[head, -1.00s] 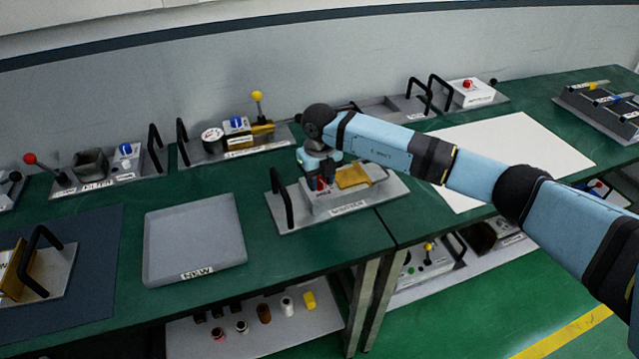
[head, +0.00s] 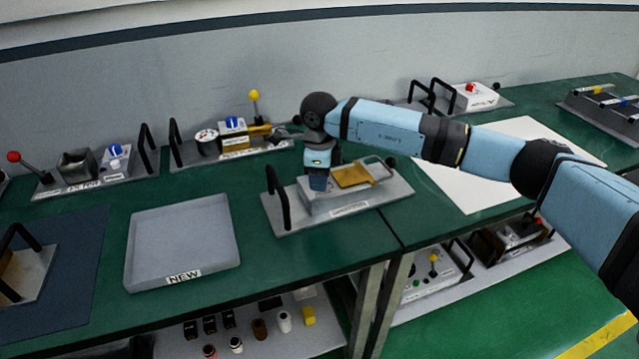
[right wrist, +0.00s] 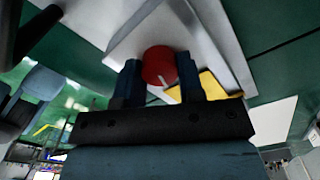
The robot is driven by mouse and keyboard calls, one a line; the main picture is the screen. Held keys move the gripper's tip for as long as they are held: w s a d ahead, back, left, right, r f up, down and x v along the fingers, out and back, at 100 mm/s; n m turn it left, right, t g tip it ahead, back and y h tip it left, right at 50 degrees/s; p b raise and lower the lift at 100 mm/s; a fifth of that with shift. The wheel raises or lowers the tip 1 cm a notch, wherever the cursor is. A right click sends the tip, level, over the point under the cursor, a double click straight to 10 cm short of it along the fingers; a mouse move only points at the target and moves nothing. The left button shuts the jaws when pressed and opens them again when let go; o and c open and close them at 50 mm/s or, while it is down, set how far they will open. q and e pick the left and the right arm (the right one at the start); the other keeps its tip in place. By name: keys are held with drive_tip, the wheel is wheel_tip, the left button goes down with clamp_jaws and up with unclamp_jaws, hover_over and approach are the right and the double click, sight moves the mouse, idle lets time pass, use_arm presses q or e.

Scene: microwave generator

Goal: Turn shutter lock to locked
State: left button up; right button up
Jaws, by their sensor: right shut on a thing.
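The shutter unit is a grey plate (head: 378,196) with a raised light box and a gold plate (head: 352,176) on top. It stands on the green bench, with a black handle at its left end. My right gripper (head: 319,182) points down over the left part of the box and hides the knob in the head view. In the right wrist view, its two dark fingers (right wrist: 158,78) are shut on a round red knob (right wrist: 158,62), one on each side. A pale pointer line shows on the knob. My left gripper is not in view.
A grey tray marked NEW (head: 183,240) lies left of the shutter unit. Behind it is a unit with a yellow-knobbed lever (head: 254,96). A white sheet (head: 475,185) lies to the right. A lower shelf holds small bottles.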

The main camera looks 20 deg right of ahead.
drive_tip(key=shift+f+n, duration=0.1)
drive_tip(key=shift+n, duration=0.4)
drive_tip(key=shift+n+b, duration=0.7)
drive_tip(key=shift+n, duration=0.1)
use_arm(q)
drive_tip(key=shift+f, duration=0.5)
use_arm(e)
drive_tip(key=shift+n, duration=0.5)
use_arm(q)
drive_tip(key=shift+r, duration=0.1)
use_arm(e)
drive_tip(key=o, duration=0.7)
drive_tip(key=shift+r, duration=0.2)
drive_tip(key=shift+c, duration=0.2)
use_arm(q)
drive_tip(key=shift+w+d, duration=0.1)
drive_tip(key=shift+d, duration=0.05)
